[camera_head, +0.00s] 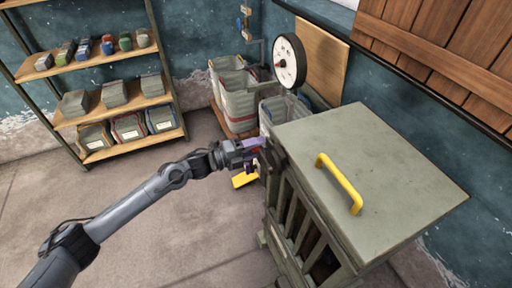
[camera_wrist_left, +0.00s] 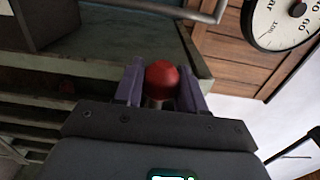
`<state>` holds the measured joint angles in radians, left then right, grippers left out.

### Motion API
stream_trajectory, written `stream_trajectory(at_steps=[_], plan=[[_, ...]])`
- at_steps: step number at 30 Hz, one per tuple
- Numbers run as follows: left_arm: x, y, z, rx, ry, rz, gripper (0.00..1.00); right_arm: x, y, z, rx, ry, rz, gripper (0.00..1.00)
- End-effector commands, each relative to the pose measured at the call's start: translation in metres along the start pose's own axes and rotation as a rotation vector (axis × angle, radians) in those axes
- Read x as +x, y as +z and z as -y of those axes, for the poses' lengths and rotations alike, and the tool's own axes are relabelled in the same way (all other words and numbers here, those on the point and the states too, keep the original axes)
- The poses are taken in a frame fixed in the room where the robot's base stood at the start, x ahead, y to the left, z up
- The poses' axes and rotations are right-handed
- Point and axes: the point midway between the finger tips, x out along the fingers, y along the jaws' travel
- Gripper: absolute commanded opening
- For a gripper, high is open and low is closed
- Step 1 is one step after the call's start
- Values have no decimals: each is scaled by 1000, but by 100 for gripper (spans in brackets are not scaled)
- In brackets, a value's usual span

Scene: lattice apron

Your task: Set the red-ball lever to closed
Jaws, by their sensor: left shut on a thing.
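The red-ball lever shows in the left wrist view as a red ball (camera_wrist_left: 162,78) on a pale stem, beside the edge of a grey-green cabinet. My left gripper (camera_wrist_left: 161,88) has its two purple fingers on either side of the ball and is shut on it. In the head view my left gripper (camera_head: 254,148) is at the left side of the grey-green cabinet (camera_head: 375,165), near its back corner. There the ball is hidden by the gripper, and the lever's angle cannot be read. My right gripper is in neither view.
A yellow handle (camera_head: 340,184) stands up from the cabinet top. A round dial gauge (camera_head: 289,62) and white bins (camera_head: 236,92) are behind. A shelf rack (camera_head: 112,97) with boxes stands at the back left. A small yellow piece (camera_head: 243,180) shows below the gripper. The floor at left is clear.

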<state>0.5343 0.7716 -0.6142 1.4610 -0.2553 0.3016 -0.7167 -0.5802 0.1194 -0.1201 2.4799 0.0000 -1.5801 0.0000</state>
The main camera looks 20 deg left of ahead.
Motion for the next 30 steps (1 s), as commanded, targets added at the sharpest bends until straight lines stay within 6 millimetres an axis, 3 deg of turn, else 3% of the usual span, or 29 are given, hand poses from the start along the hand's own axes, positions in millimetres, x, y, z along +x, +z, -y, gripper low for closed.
stream_trajectory(at_steps=[11, 12, 16, 26, 30], plan=[[2, -3, 7, 12, -13, -9, 0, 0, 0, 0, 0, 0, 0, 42], [2, -3, 7, 12, -13, -9, 41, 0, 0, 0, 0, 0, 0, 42], [2, -3, 6, 11, -12, -8, 61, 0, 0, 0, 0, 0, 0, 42], [-1, -1, 3, 8, -4, -3, 62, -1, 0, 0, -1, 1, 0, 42], [-11, 0, 3, 8, -2, 0, 62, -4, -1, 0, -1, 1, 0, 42]])
